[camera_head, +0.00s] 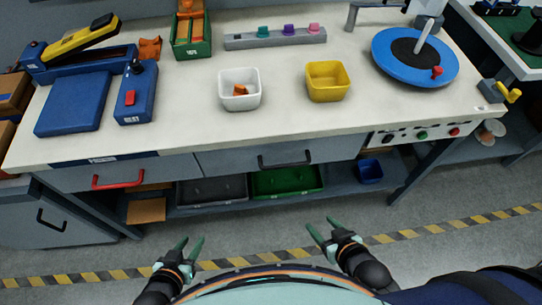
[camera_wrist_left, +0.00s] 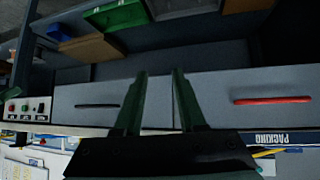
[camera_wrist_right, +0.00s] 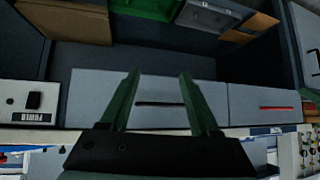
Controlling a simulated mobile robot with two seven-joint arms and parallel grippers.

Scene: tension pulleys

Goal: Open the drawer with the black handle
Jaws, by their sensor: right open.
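The grey drawer (camera_head: 232,166) with the black handle (camera_head: 284,161) sits under the workbench's front edge, right of centre, and looks closed. The black handle also shows in the left wrist view (camera_wrist_left: 97,106) and, between the fingers in the picture, in the right wrist view (camera_wrist_right: 160,103). A neighbouring closed drawer has a red handle (camera_head: 118,181). My left gripper (camera_head: 191,242) is open and empty, in front of the bench and below the drawers. My right gripper (camera_head: 321,226) is open and empty, in front of the bench to the right, apart from the handle.
The bench top (camera_head: 190,125) holds a white bin (camera_head: 239,101), a yellow bin (camera_head: 328,95) and a blue turntable (camera_head: 385,70). A lower shelf holds a green tray (camera_head: 287,181). A grey cabinet (camera_head: 80,222) with another black handle stands at left. The floor before the bench is clear.

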